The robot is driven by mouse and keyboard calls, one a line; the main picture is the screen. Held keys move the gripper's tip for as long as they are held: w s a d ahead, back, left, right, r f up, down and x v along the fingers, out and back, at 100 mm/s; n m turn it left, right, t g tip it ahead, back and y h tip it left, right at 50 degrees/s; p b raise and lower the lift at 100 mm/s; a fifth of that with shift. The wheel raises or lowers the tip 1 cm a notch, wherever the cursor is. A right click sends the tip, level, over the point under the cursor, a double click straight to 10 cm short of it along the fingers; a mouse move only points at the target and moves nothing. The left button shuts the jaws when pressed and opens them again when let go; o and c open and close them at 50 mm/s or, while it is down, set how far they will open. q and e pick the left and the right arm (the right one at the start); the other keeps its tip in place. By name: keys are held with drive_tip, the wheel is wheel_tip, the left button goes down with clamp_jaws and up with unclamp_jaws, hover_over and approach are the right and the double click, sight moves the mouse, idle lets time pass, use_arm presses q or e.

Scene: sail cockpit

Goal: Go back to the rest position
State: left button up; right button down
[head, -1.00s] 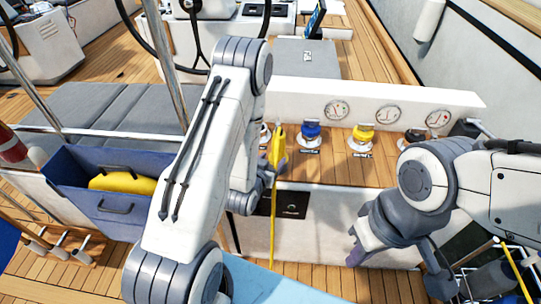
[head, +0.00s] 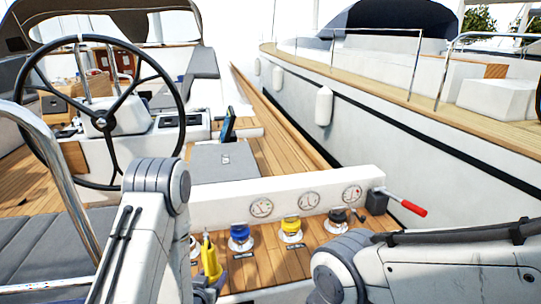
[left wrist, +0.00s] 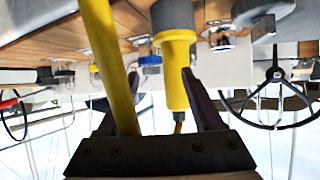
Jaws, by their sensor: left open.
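In the left wrist view the plug (left wrist: 178,70) shows close up with a grey collar, and the thick yellow cord (left wrist: 108,65) passes very near the camera. My left gripper (left wrist: 160,75) is open, its dark fingers near the plug. I cannot tell whether they touch it. In the head view my left gripper is mostly hidden low beside the plug. My right arm (head: 340,265) shows at the lower right, its gripper out of view.
A blue-capped fitting (head: 239,236) and a yellow-capped fitting (head: 291,228) stand right of the plug, before a white gauge panel (head: 220,211). A red-handled lever (head: 412,207) sticks out at the panel's right end. A steering wheel (head: 178,82) and a metal rail (head: 68,165) are at the left.

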use_arm(q)
drive_tip(key=s+d+r+m+g+h, duration=0.1)
drive_tip(key=s+d+r+m+g, duration=0.2)
drive_tip(key=d, duration=0.4)
drive_tip(key=s+d+r+m+g+h, duration=0.1)
drive_tip(key=s+d+r+g, duration=0.3)
drive_tip(key=s+d+r, duration=0.25)
drive_tip(key=s+d+r+m+g+y, duration=0.1)
drive_tip(key=s+r+m+g, duration=0.2)
drive_tip(key=s, duration=1.5)
wheel_tip(320, 180, up, 5)
drive_tip(key=g, duration=0.2)
drive_tip(key=shift+s+g, duration=0.3)
drive_tip(key=shift+s, duration=0.1)
